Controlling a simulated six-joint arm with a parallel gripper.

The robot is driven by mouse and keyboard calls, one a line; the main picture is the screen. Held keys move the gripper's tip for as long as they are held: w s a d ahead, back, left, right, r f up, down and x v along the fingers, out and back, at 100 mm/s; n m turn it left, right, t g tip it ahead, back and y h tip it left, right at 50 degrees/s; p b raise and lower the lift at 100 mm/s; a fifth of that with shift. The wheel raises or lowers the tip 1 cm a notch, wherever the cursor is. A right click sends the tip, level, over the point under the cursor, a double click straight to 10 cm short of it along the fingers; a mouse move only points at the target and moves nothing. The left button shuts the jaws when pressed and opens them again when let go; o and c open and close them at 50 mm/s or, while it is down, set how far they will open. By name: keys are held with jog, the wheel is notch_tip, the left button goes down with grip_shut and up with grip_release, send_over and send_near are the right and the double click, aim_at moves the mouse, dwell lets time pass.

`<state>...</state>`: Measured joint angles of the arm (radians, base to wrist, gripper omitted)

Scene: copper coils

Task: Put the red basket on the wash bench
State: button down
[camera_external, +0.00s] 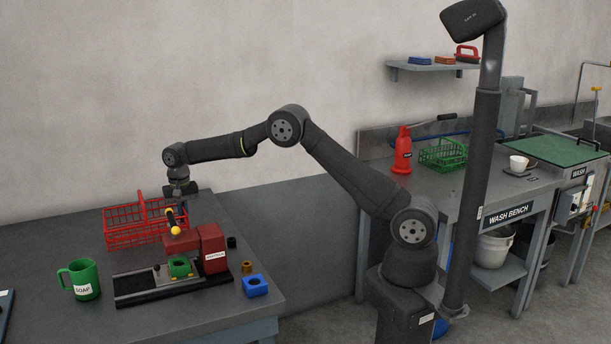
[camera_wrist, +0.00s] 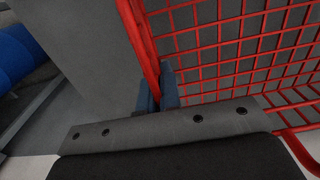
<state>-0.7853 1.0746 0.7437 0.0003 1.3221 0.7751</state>
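The red basket (camera_external: 128,232) is a wire basket at the back of the left table, by the wall. In the external view it looks upright and appears to rest on the table. My gripper (camera_external: 181,190) points down at the basket's right end. In the wrist view the basket's red mesh (camera_wrist: 215,72) fills the right side. The two blue-grey fingers of my gripper (camera_wrist: 157,90) stand close together with the red rim running down between them, so they look shut on it. The wash bench (camera_external: 507,213) stands on the right, beyond my arm's base.
A red fixture (camera_external: 213,248) with a yellow-handled lever stands just in front of the basket. A green soap mug (camera_external: 84,278) and a blue block (camera_external: 256,286) are nearby. The bench holds a red bottle (camera_external: 402,152), a green basket (camera_external: 443,154) and a white cup (camera_external: 518,163). A post (camera_external: 472,200) stands before it.

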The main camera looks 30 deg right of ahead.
jog(key=shift+d+f, duration=0.2)
jog(key=shift+f, duration=1.5)
jog(key=shift+f, duration=0.15)
jog(key=c, duration=1.6)
grip_release()
jog(key=shift+c, duration=0.2)
notch_tip(320, 180, up, 18)
jog(key=shift+d+f, duration=0.15)
jog(key=shift+f, duration=0.1)
